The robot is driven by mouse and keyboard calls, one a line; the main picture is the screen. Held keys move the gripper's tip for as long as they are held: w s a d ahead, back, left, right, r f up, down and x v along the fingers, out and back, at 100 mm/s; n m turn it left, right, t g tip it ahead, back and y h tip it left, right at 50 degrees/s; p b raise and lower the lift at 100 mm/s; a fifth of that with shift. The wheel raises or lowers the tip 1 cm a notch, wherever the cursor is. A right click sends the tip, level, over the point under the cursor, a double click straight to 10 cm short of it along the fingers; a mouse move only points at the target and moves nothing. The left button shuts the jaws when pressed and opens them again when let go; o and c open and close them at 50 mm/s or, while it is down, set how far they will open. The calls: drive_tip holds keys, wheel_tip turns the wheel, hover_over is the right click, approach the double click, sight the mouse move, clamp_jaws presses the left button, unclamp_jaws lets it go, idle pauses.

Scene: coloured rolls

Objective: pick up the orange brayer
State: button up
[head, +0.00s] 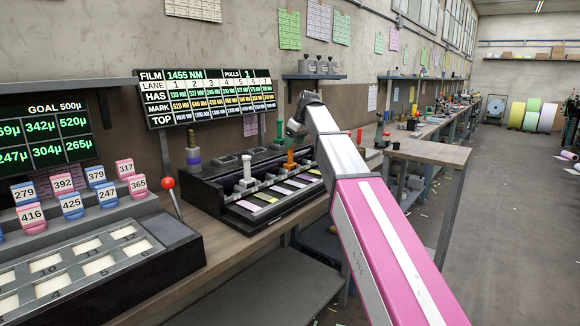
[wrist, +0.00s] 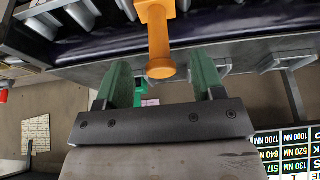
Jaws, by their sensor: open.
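The orange brayer (head: 290,160) stands upright on the black rack (head: 225,205) in the head view, below the end of my arm. In the wrist view its orange handle (wrist: 158,38) comes down from the top edge and ends in a round knob. My gripper (wrist: 160,68) is open, with one green finger on each side of the knob's end. I see gaps between the handle and both fingers. The handle's upper part is cut off by the wrist picture's edge.
A white-and-purple brayer (head: 247,168) stands left of the orange one. A display board (head: 206,96) hangs behind the rack. A red-knobbed lever (head: 168,183) stands at the rack's left, beside a block of numbered tags (head: 72,205). The floor at right is mostly open.

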hover_over(290, 164)
drive_tip(key=w, duration=0.1)
drive_tip(key=shift+w+f, duration=0.1)
drive_tip(key=shift+f, duration=2.25)
clamp_jaws()
